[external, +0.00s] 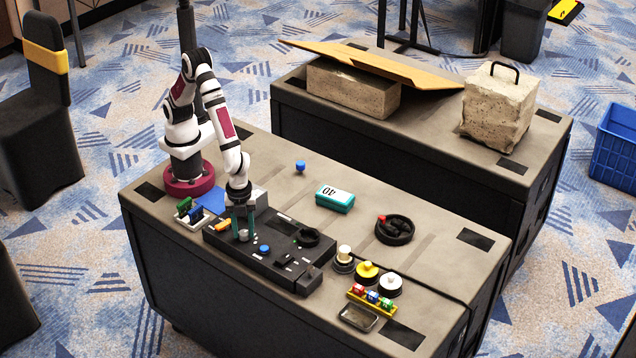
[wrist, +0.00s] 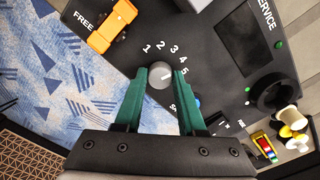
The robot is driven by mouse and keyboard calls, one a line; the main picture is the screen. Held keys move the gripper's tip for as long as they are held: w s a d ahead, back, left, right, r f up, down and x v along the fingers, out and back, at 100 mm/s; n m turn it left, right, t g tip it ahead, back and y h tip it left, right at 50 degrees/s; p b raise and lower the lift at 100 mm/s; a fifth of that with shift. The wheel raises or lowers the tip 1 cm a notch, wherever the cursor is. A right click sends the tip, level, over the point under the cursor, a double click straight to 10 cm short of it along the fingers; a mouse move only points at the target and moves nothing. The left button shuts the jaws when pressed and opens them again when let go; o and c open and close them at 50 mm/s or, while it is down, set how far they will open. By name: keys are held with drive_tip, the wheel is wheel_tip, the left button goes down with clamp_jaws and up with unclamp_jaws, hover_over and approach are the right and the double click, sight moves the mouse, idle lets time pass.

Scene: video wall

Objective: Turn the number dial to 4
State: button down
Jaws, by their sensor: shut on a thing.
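The number dial (wrist: 160,76) is a small light grey knob on the black panel (wrist: 215,75), with the numbers 1 to 5 in an arc around its far and right sides. My gripper (wrist: 163,78) has its two green fingers on either side of the dial, shut on it. In the external view my gripper (external: 243,226) points straight down at the panel, and the dial (external: 243,236) shows at the fingertips. Which number the dial points to is too small to tell for sure.
An orange switch (wrist: 112,26) marked FREE is left of the dial. A blue button (external: 264,249) and a black round knob (external: 308,238) are to its right. A teal box (external: 335,199), a black ring-shaped holder (external: 395,230) and several small items stand on the table further right.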

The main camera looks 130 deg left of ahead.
sight(244, 232)
idle(0.4)
drive_tip(key=c, duration=0.5)
unclamp_jaws()
wheel_tip(244, 232, up, 16)
